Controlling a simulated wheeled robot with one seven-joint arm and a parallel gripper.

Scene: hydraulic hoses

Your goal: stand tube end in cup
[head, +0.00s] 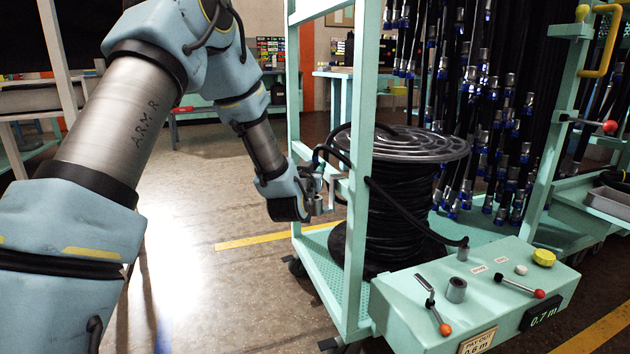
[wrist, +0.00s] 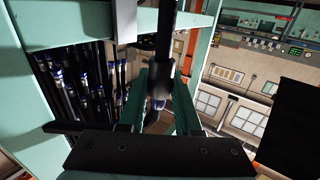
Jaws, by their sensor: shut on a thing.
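My gripper (head: 318,192) is beside the left upright of the cart, at about the height of the reel. In the wrist view its two green fingers (wrist: 160,110) are shut on a black tube (wrist: 164,60), with a blue and silver fitting showing between them. In the head view the black tube (head: 322,150) arches over my gripper; the held end is partly hidden by the gripper. A short grey open-topped cup (head: 457,289) stands upright on the green console, well to the right of and below my gripper. I cannot see into the cup fully.
The reel (head: 405,145) of black hose stands behind the cart upright (head: 360,160). Levers flank the cup. Hanging hoses (head: 480,100) fill the back. Open floor lies left.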

